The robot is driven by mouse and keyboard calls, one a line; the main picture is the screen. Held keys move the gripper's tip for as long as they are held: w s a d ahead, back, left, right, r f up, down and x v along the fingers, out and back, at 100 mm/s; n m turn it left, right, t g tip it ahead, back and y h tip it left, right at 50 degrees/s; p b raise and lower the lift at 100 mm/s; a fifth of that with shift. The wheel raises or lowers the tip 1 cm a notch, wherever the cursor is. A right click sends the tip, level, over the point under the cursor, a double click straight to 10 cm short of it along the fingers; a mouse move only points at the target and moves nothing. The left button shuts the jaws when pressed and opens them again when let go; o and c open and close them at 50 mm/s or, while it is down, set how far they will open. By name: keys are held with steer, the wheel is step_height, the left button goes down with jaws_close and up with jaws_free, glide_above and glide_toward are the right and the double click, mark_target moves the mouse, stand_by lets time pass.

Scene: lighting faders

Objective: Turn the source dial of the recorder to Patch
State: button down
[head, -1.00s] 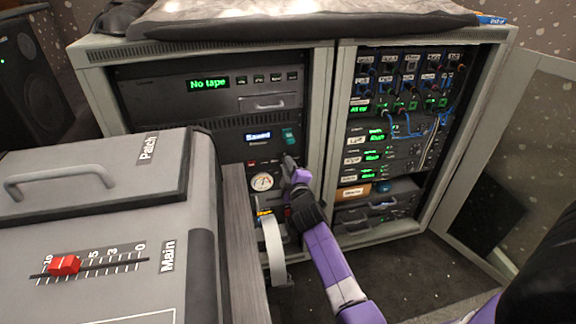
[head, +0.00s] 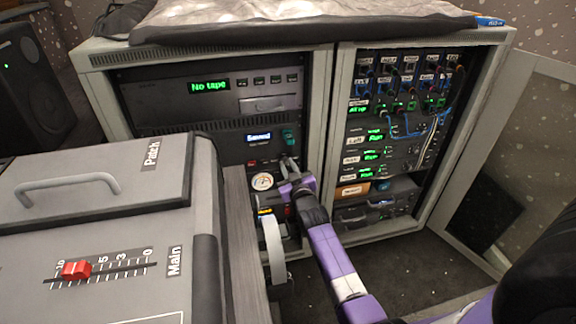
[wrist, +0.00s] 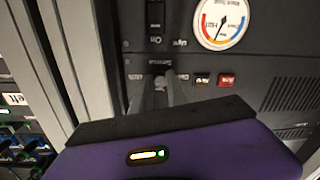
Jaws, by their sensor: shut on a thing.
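My gripper (head: 287,165) is at the front of the left rack, beside a round gauge (head: 262,181). In the wrist view, which shows the panel upside down, my gripper (wrist: 163,84) is shut on a small grey knob (wrist: 161,82). The fingers hide most of the knob, so its setting cannot be read. A unit with a green "No tape" display (head: 209,87) sits higher in the same rack.
A red button (wrist: 227,80) and the gauge (wrist: 222,22) are close to my gripper. A grey console (head: 110,225) with a red fader (head: 76,270) fills the left front. The right rack (head: 385,140) has blue cables. Open floor lies in front of it.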

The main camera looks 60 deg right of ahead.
steer(key=m, duration=0.2)
steer(key=m+b, duration=0.1)
steer(key=m, duration=0.2)
steer(key=shift+f+m+t+b, duration=0.25)
steer(key=shift+m+t+b, duration=0.05)
steer(key=shift+b, duration=0.05)
stand_by(0.4)
steer(key=c, duration=1.3)
jaws_free()
steer(key=shift+r, duration=0.1)
steer(key=shift+a, duration=0.1)
steer(key=shift+s+a+r+p, duration=0.15)
steer(key=shift+s+a+p, duration=0.25)
steer(key=shift+p, duration=0.15)
steer(key=shift+p+v, duration=2.45)
steer(key=shift+v, duration=0.85)
